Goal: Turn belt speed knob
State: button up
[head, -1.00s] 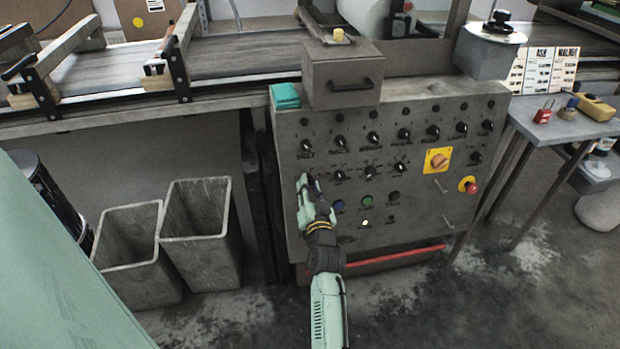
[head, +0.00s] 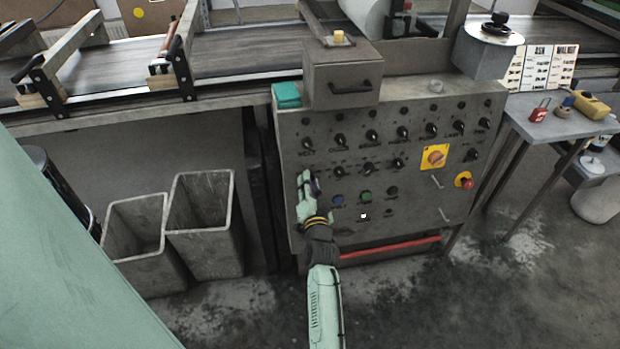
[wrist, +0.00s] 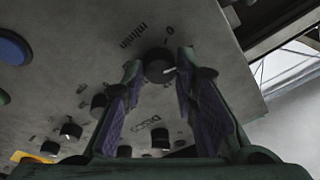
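The control panel (head: 410,215) carries rows of black knobs. In the wrist view a black round knob (wrist: 158,66) with a pale pointer mark sits between my fingertips, with "m/min" and "0" printed beside it. My gripper (wrist: 158,72) is open, one finger on each side of this knob, with small gaps visible; contact cannot be told. In the head view my gripper (head: 308,182) is at the panel's left side, below the leftmost top-row knob (head: 307,144), and hides the knob between its fingers.
A blue button (head: 338,199) and a green button (head: 365,196) lie just right of my gripper. Two grey bins (head: 205,215) stand left of the panel.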

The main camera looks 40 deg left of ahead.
jog(key=o, duration=0.4)
jog(key=shift+o, duration=0.2)
jog(key=v, duration=1.2)
